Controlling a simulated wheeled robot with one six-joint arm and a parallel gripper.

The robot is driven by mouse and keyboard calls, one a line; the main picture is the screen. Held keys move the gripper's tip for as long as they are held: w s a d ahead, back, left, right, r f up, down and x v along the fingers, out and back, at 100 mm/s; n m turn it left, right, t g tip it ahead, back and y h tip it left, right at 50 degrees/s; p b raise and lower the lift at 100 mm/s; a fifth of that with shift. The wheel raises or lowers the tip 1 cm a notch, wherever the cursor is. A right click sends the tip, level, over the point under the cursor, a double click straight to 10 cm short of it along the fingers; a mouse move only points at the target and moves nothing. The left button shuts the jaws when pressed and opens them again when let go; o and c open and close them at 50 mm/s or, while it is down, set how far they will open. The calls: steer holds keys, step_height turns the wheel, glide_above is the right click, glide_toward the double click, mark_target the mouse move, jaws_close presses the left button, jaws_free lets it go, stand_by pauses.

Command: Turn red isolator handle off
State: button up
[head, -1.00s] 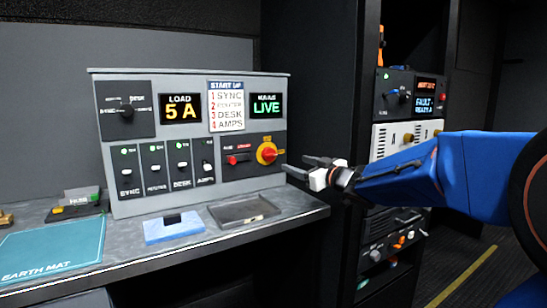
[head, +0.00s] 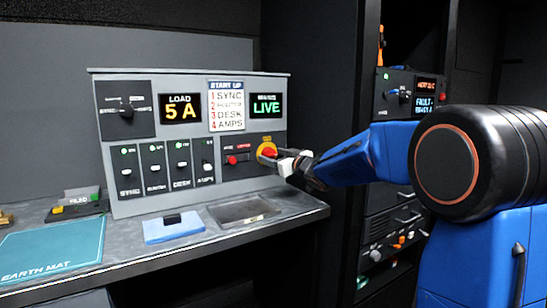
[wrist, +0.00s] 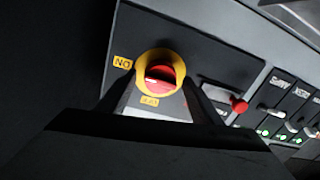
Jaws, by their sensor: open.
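The red isolator handle (head: 268,150) sits in a yellow round surround (head: 262,145) at the lower right of the grey panel. In the wrist view the red handle (wrist: 158,79) lies inside its yellow ring (wrist: 178,62), with a yellow ON label (wrist: 122,63) to its left and another small label below. My gripper (head: 280,160) is open right at the handle and partly covers it in the head view. In the wrist view its two fingers stand either side below the ring. I cannot tell whether they touch the handle.
Left of the isolator is a smaller red knob (head: 231,160). Switches with green lamps, a LOAD 5 A display (head: 181,109) and a LIVE display (head: 266,107) are on the panel. A blue pad (head: 173,230) and a dark tray (head: 243,211) lie on the desk below.

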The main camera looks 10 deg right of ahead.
steer(key=shift+w, duration=0.1)
steer(key=c, duration=1)
steer(key=shift+n, duration=0.4)
steer(key=n, duration=0.3)
steer(key=shift+n, duration=0.4)
steer(key=n, duration=0.4)
steer(key=shift+a+r+h, duration=0.1)
steer(key=shift+h, duration=0.2)
steer(key=n, duration=0.4)
steer(key=shift+n+h, duration=0.3)
steer(key=n, duration=0.3)
steer(key=shift+n, duration=0.4)
steer(key=shift+a, duration=0.1)
